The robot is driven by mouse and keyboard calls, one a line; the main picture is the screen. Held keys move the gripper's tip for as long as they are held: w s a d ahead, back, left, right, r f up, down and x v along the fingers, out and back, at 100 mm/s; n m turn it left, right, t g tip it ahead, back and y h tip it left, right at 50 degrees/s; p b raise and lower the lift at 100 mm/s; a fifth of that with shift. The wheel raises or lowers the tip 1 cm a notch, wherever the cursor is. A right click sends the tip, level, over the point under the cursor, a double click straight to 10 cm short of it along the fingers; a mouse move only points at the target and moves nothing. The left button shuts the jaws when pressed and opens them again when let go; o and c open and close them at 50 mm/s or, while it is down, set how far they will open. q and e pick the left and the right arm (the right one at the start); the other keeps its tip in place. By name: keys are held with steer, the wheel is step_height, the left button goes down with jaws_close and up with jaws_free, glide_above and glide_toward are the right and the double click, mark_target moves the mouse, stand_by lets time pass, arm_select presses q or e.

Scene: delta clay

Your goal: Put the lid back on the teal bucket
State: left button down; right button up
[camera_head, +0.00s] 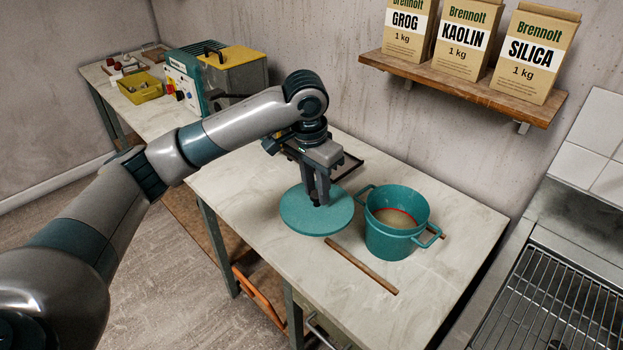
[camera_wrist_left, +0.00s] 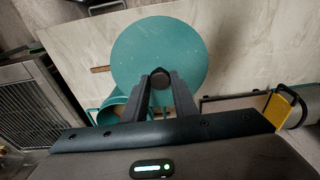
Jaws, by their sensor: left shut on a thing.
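The teal bucket (camera_head: 390,240) stands upright and open on the table, with a handle on each side and a pale content and a red ring inside. It also shows partly behind my gripper in the left wrist view (camera_wrist_left: 112,107). The round teal lid (camera_head: 297,216) is to the left of the bucket. My left gripper (camera_head: 320,200) points down over the lid's middle and is shut on its dark knob (camera_wrist_left: 160,78). I cannot tell whether the lid touches the table. My right gripper is in neither view.
A wooden stick (camera_head: 362,266) lies on the table in front of the bucket, and another stick end shows behind the bucket. A shelf (camera_head: 460,88) with several paper bags hangs on the wall. A metal sink grid (camera_head: 560,300) is at the right. The table's front left is clear.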

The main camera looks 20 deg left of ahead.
mark_target(315, 228)
arm_select(q)
steer(key=s+n, duration=0.1)
steer(key=s, duration=0.1)
steer(key=s+d+n, duration=0.1)
steer(key=s+n, duration=0.1)
steer(key=s+d+r+n, duration=0.1)
steer(key=s, duration=0.1)
steer(key=shift+s+d+y, duration=0.1)
steer(key=shift+s+y, duration=0.2)
steer(key=shift+d, duration=0.1)
